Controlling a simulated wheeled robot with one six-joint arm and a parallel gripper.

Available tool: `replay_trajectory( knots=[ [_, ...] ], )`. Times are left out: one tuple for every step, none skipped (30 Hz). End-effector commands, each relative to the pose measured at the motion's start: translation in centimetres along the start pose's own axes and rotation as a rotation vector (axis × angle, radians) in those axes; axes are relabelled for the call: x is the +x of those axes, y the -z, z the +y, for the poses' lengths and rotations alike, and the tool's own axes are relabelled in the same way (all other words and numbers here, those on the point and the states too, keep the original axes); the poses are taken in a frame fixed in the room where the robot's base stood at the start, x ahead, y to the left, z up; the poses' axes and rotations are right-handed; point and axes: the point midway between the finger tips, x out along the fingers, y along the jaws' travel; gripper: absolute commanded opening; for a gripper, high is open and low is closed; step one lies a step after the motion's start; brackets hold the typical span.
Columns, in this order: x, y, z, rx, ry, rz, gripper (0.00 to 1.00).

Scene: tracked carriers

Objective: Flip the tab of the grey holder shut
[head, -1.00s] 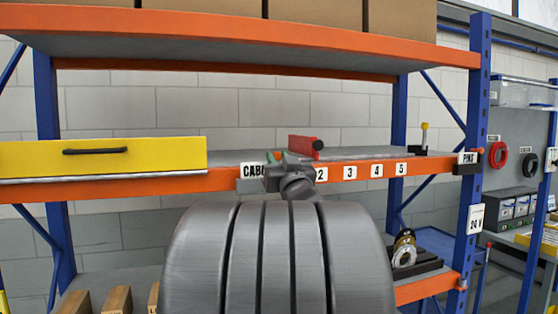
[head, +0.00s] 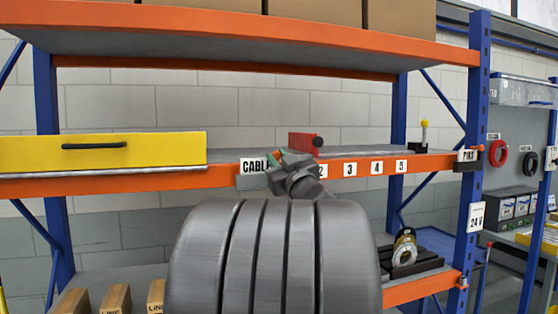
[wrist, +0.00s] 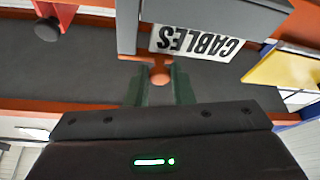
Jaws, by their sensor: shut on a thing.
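The grey holder (head: 250,182) with the CABLES label hangs on the orange shelf edge, left of the numbered labels. In the wrist view the holder (wrist: 225,18) and its label appear upside down at the top. A grey upright piece (wrist: 127,25) stands at its left end there; I cannot tell whether this is the tab. My gripper (wrist: 158,82) has its dark green fingers closed around a small round orange piece (wrist: 160,76), close beside the holder. How that piece joins the holder is unclear. In the head view my gripper (head: 278,158) is partly hidden by my wrist.
A red block (head: 303,143) with a black knob stands on the shelf just right of my gripper. A yellow drawer (head: 110,152) is to the left. Label plates 2 to 5 line the shelf edge. The shelf top (head: 365,150) toward the right is mostly clear.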

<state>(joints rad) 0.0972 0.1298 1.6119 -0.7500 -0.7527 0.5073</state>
Motion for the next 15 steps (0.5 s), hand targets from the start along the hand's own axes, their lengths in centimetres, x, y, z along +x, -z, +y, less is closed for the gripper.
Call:
replay_trajectory(
  knots=[
    [-0.02,-0.08,-0.02,0.0,0.0,-0.002,0.27],
    [-0.02,-0.08,-0.03,0.0,0.0,-0.002,0.33],
    [-0.02,-0.08,-0.02,0.0,0.0,-0.002,0.41],
    [-0.02,-0.07,-0.02,0.0,0.0,-0.002,0.43],
    [-0.02,-0.07,-0.02,0.001,0.0,-0.002,0.43],
    [-0.01,-0.07,-0.02,0.001,0.0,-0.002,0.43],
    [-0.01,-0.06,-0.02,0.001,0.0,-0.001,0.43],
    [-0.01,-0.06,-0.02,0.001,0.0,-0.001,0.43],
    [-0.01,-0.06,-0.02,0.001,0.0,-0.001,0.43],
    [-0.01,-0.05,-0.02,0.001,0.0,-0.001,0.43],
    [-0.02,-0.05,-0.02,0.001,0.0,-0.001,0.43],
    [-0.09,-0.06,-0.01,0.001,-0.001,-0.001,0.43],
    [-0.2,-0.07,-0.01,0.001,-0.001,-0.001,0.43],
    [-0.37,-0.09,-0.01,0.001,-0.001,-0.001,0.43],
    [-0.7,-0.12,-0.01,0.0,-0.001,-0.001,0.43]
  ],
)
